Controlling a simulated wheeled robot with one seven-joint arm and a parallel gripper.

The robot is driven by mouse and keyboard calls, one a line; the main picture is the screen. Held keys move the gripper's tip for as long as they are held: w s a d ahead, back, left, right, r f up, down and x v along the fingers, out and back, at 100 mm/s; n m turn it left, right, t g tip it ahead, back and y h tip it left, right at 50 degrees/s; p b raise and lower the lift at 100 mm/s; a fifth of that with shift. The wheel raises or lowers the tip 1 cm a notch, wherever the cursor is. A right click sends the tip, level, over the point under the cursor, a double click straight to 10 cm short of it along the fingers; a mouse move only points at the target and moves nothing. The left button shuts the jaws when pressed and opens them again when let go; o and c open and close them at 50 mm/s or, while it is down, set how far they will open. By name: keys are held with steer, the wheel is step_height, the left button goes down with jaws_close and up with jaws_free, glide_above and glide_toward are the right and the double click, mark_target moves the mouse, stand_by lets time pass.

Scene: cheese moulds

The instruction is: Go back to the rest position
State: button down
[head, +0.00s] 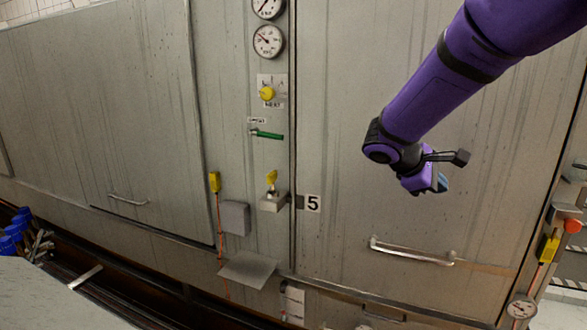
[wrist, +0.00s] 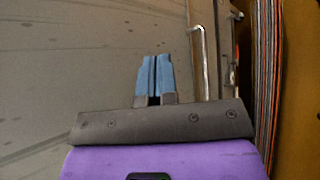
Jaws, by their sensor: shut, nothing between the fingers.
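My purple arm reaches in from the upper right in the head view. My gripper (head: 442,184) hangs in front of the grey metal cabinet front (head: 350,120), above a horizontal door handle (head: 412,252). In the wrist view, my gripper (wrist: 155,60) has its two blue fingers side by side and shut, with nothing between them. The handle also shows in the wrist view (wrist: 203,60), to the right of the fingers and apart from them.
Two gauges (head: 268,41), a yellow knob (head: 266,93), a green lever (head: 267,134) and a yellow valve (head: 271,178) sit on the panel's middle strip. A grey ledge (head: 248,269) juts out below. Blue-topped items (head: 14,235) stand at the lower left.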

steer(key=s+r+m+t+y, duration=0.1)
steer(key=s+r+m+y, duration=0.2)
steer(key=s, duration=1.1)
steer(key=s+a+r+m+t+y, duration=0.1)
steer(key=s+m+y, duration=0.6)
steer(key=s, duration=0.8)
step_height(320, 180, up, 2)
steer(key=shift+m+t, duration=0.4)
steer(key=shift+t, duration=0.2)
